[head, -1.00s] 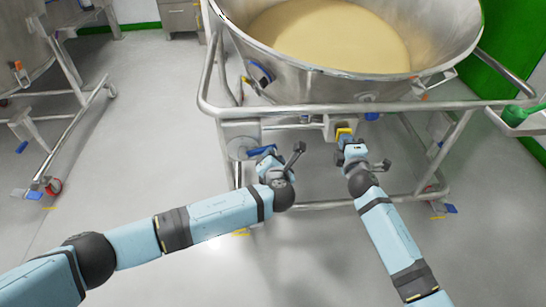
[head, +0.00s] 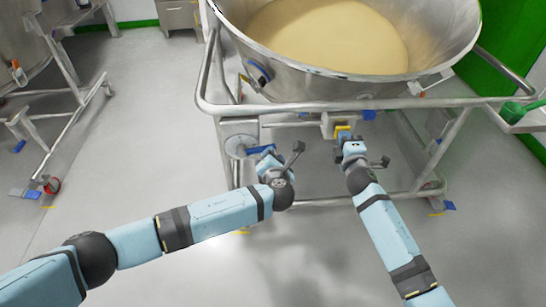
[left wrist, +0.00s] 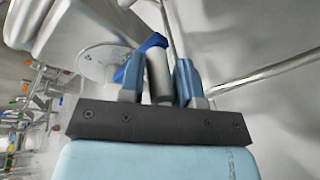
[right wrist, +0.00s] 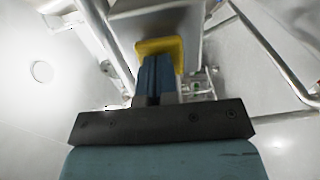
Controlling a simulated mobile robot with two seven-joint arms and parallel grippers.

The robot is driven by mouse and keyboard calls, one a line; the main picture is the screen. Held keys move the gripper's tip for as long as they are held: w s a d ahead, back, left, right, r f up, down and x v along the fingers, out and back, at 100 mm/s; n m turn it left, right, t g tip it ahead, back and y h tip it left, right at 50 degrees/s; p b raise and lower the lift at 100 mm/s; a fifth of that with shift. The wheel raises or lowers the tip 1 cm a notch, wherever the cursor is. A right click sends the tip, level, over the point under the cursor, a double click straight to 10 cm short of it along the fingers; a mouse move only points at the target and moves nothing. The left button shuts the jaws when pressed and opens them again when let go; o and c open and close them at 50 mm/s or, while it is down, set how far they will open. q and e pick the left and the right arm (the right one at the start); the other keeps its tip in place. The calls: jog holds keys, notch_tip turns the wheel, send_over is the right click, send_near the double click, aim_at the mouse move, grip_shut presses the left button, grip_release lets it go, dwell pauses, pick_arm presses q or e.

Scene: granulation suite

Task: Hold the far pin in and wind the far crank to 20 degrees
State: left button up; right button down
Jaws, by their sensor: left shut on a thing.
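The crank shows in the head view as a pale disc (head: 238,146) with a blue arm (head: 262,149), under the bowl's frame. In the left wrist view the disc (left wrist: 100,62) and blue arm (left wrist: 153,42) lie just beyond my left gripper (left wrist: 160,78). That gripper is shut on the crank's grey handle (left wrist: 158,72), one finger on each side. My right gripper (head: 346,144) is at the yellow-rimmed pin housing (head: 342,130). In the right wrist view its fingers (right wrist: 158,70) are together, their tips within the yellow rim (right wrist: 176,46). The pin itself is hidden behind them.
A steel bowl (head: 270,70) of pale powder stands above, in a tubular frame (head: 300,106). A green scoop (head: 516,110) lies on a tray at the right. Another wheeled frame (head: 75,130) stands at the left. The floor between is clear.

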pick_arm(q)
jog(key=shift+w+a, duration=0.1)
dwell(0.3)
pick_arm(e)
jog(key=s, duration=0.8)
dwell(0.5)
pick_arm(q)
jog(key=o, duration=1)
jog(key=f+v, duration=0.2)
jog(key=v, duration=0.7)
jog(key=shift+s, duration=0.7)
jog(key=shift+f, duration=0.1)
